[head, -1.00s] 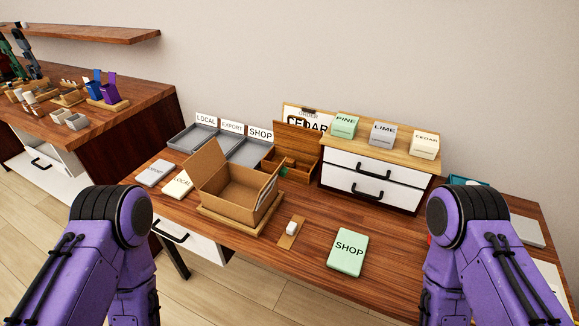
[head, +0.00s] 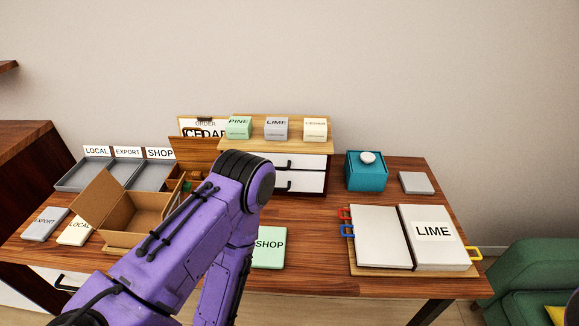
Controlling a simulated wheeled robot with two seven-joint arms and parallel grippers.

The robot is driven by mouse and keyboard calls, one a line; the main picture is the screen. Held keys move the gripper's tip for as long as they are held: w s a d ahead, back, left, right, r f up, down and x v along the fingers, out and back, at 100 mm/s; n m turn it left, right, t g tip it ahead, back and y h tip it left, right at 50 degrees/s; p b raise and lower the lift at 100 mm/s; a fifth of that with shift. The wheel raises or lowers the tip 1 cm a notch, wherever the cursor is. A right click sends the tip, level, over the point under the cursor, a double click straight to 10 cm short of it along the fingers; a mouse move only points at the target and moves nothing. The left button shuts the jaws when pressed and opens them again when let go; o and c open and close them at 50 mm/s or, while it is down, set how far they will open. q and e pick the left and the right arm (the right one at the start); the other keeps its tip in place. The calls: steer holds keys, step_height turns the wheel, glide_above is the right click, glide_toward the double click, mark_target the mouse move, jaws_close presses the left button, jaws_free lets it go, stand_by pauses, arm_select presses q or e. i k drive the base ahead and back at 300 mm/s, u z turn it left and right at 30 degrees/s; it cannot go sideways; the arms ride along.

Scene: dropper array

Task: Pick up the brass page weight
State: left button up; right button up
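I cannot make out a brass page weight in the head view. An open book (head: 385,238) lies on a wooden board at the right of the desk, with a LIME label on its right page and red, blue and yellow tabs at its sides. My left arm crosses the middle of the view, its forearm bending down out of the bottom edge. Neither gripper shows.
A teal box (head: 366,174) with a white knob and a grey block (head: 416,183) stand behind the book. A drawer cabinet (head: 310,165), an open cardboard box (head: 125,217) and a green SHOP card (head: 270,249) are further left. A green armchair (head: 525,280) is at the right.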

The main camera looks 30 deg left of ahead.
mark_target(195, 175)
steer(key=z, duration=1.8)
steer(key=k, duration=1.1)
steer(key=u, duration=1.85)
